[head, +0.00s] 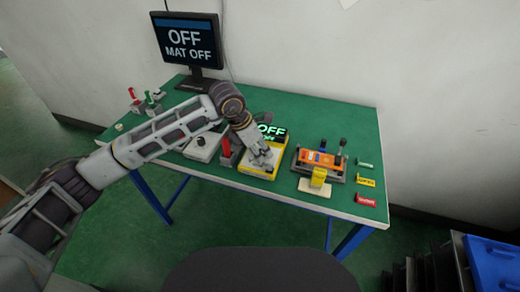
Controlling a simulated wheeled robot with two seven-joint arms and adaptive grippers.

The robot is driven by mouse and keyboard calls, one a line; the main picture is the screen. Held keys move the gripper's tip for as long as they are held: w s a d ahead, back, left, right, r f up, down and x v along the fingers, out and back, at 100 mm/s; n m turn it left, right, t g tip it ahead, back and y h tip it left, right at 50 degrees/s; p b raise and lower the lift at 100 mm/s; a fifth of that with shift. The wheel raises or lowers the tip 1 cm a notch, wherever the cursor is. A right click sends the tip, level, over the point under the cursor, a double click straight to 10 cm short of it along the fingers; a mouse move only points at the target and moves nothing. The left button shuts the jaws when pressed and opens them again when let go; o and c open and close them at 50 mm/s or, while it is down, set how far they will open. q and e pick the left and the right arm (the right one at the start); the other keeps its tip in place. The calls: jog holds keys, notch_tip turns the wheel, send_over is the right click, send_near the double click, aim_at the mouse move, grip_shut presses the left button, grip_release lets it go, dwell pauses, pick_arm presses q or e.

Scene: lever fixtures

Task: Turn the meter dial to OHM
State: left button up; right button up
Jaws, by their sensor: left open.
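The yellow meter (280,158) sits on the green table with its small dark display (272,130) at the back. The display reads OFF in green letters, with a smaller line below too small to read surely. My left gripper (262,163) is open and points down over the front of the meter. It hides the dial, so I cannot tell where the dial points or whether the fingers touch it. My right gripper is not in view.
A monitor (187,40) at the back left reads OFF, MAT OFF. A white box with a black knob (201,141) and a red-handled lever (226,148) stand left of the meter. An orange fixture (320,158) and small coloured labels (365,182) stand to its right.

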pick_arm(q)
jog(key=shift+d+f, duration=0.1)
jog(key=shift+f, duration=0.2)
grip_shut()
jog(key=shift+w, duration=0.1)
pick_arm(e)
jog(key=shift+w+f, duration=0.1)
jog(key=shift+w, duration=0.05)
pick_arm(q)
jog(key=shift+m+b, duration=0.6)
jog(key=shift+m, duration=0.1)
jog(key=shift+m+g+b, duration=0.5)
jog(key=shift+m+b, duration=0.05)
jog(key=shift+m, duration=0.05)
jog(key=m+g+b, duration=0.1)
jog(key=m+b, duration=0.1)
jog(key=m, duration=0.2)
jog(key=shift+w, duration=0.15)
jog(key=shift+m+g+b, duration=0.7)
jog(key=shift+m+b, duration=0.1)
jog(key=shift+m, duration=0.4)
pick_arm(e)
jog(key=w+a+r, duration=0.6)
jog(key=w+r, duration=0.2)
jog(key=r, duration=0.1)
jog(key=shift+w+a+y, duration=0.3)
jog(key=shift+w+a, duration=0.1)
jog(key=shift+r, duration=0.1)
